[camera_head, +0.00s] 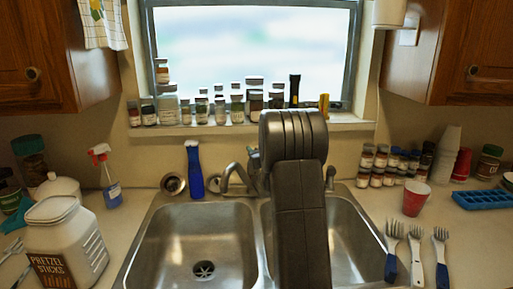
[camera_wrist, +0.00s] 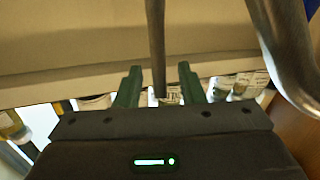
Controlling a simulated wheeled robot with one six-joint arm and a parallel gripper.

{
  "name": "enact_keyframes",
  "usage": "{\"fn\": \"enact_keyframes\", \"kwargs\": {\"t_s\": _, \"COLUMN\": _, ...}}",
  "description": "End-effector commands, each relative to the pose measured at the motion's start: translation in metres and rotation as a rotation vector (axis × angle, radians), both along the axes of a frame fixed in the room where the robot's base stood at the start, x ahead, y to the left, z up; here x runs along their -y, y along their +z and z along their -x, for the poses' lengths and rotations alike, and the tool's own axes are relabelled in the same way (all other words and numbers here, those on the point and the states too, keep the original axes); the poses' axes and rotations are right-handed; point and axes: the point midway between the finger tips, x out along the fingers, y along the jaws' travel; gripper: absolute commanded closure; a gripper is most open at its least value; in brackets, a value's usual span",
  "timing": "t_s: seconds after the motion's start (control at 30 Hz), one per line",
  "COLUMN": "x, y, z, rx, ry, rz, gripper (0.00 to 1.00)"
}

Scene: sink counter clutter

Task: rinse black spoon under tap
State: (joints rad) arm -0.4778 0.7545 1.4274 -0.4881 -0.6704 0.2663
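In the wrist view, a long dark rod, which looks like the handle of the black spoon (camera_wrist: 157,45), runs up from between the two green fingers of my gripper (camera_wrist: 160,82). The spoon's bowl is out of view. The curved metal tap (camera_wrist: 288,50) is at the right of the wrist view, apart from the spoon. In the head view, the tap (camera_head: 236,178) stands behind the double sink, left of my arm. My arm hides my gripper and the spoon there. No running water shows.
The left basin (camera_head: 175,250) is empty. Forks (camera_head: 394,245) lie right of the sink, near a red cup (camera_head: 416,198). A blue bottle (camera_head: 194,172) stands behind the sink. A pretzel jar (camera_head: 65,240) is at left. Spice jars (camera_head: 237,105) line the windowsill.

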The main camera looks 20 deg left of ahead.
Motion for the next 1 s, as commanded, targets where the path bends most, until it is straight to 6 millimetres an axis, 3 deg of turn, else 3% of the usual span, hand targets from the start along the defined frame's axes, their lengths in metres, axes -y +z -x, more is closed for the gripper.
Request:
{"fn": "enact_keyframes", "kwargs": {"t_s": 0.3, "x": -0.002, "y": 0.000, "z": -0.002, "rx": 0.001, "ry": 0.000, "rz": -0.001, "gripper": 0.64}}
{"fn": "enact_keyframes", "kwargs": {"t_s": 0.5, "x": -0.001, "y": 0.000, "z": -0.002, "rx": 0.000, "ry": 0.000, "rz": 0.000, "gripper": 1.00}}
{"fn": "enact_keyframes", "kwargs": {"t_s": 1.0, "x": -0.006, "y": 0.011, "z": -0.008, "rx": -0.081, "ry": 0.001, "rz": 0.060, "gripper": 1.00}}
